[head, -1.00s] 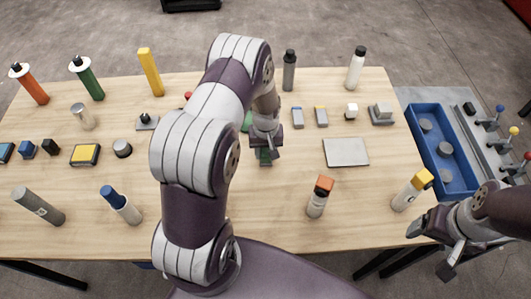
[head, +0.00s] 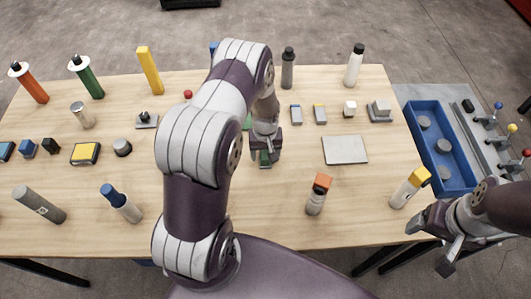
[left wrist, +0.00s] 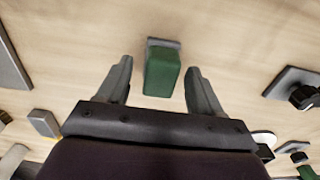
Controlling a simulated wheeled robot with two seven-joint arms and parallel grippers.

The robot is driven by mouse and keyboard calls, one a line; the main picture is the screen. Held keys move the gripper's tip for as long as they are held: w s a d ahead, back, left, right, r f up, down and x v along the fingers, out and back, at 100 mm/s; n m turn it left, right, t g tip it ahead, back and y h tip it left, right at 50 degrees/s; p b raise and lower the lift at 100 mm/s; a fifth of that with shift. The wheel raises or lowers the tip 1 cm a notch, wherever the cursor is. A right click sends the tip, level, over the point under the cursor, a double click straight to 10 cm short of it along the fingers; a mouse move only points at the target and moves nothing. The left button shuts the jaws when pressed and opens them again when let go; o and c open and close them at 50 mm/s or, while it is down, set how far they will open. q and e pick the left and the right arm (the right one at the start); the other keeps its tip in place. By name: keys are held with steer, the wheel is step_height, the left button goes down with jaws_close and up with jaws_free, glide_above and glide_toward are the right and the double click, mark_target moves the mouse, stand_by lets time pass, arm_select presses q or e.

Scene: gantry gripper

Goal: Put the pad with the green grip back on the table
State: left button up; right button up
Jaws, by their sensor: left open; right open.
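The pad with the green grip (head: 265,159) is on the table (head: 290,225), below my left gripper (head: 266,150). In the left wrist view its green block (left wrist: 162,74) stands up on a small grey plate (left wrist: 165,42). My left gripper (left wrist: 159,67) is open, with one finger on each side of the green grip and visible gaps between. The pad seems to rest on the table, though its underside is hidden. My right gripper (head: 445,243) is open and empty past the table's right front corner.
A flat grey plate (head: 344,150) lies right of the pad. A blue tray (head: 440,168) is beyond the table's right side. Several bottles and blocks are spread around. The wood close to the pad is mostly clear.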

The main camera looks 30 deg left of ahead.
mark_target(266, 155)
arm_select(q)
step_height(266, 155, up, 12)
steer(key=b, duration=0.2)
steer(key=s+d+r+m, duration=0.3)
steer(key=s+d+r, duration=0.1)
steer(key=s, duration=0.2)
steer(key=s+d+r+m+t, duration=0.1)
steer(key=s+d+r+m, duration=0.2)
steer(key=s, duration=0.4)
steer(key=shift+s+d+r+m, duration=0.2)
steer(key=shift+d+r+m, duration=0.1)
steer(key=shift+d+r, duration=0.3)
steer(key=shift+s+d, duration=0.1)
steer(key=shift+s, duration=0.1)
